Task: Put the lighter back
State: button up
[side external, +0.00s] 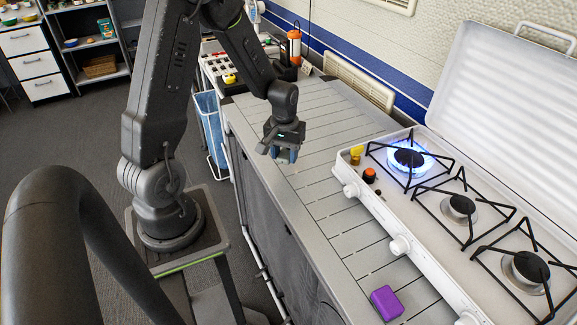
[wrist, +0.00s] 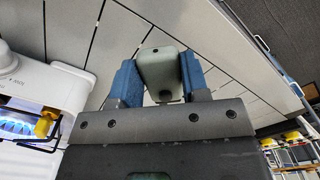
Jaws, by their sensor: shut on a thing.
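My gripper (side external: 284,152) is above the slatted counter, left of the stove in the side external view. In the wrist view, its blue fingers (wrist: 159,82) are shut on a pale grey-green, rounded block, which I take to be the lighter (wrist: 158,66). It has a small dark hole on its face. The gripper hides most of it in the side external view. No resting place for the lighter is clearly marked.
The stove (side external: 400,240) has its far burner lit with a blue flame (side external: 410,160). A yellow piece (side external: 356,151) and an orange-topped knob (side external: 369,174) are at its corner. A purple box (side external: 387,302) lies on the counter (side external: 310,190). An orange lantern (side external: 294,46) stands behind; mid-counter is clear.

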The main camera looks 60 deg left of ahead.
aim_at(288, 174)
jog(key=shift+w+d+f, duration=0.3)
jog(key=shift+w+f, duration=0.1)
jog(key=shift+f, duration=1.9)
jog(key=shift+f, duration=0.15)
jog(key=o, duration=0.9)
notch_tip(288, 174, up, 12)
jog(key=s+d+r+m+t, duration=0.2)
jog(key=s+d+r+m, duration=0.1)
jog(key=s+d+r, duration=0.1)
jog(key=s+d+r+m+t, duration=0.1)
jog(key=s+d+r+m, duration=0.2)
jog(key=d+r, duration=0.3)
jog(key=s+d+r+m+t, duration=0.2)
jog(key=s+d+r+m, duration=0.1)
jog(key=d, duration=0.4)
jog(key=shift+s+r+t, duration=0.15)
jog(key=shift+s+r, duration=0.3)
jog(key=shift+r, duration=0.2)
jog(key=shift+s+r+t, duration=0.15)
jog(key=shift+s+r, duration=0.25)
jog(key=shift+r, duration=0.25)
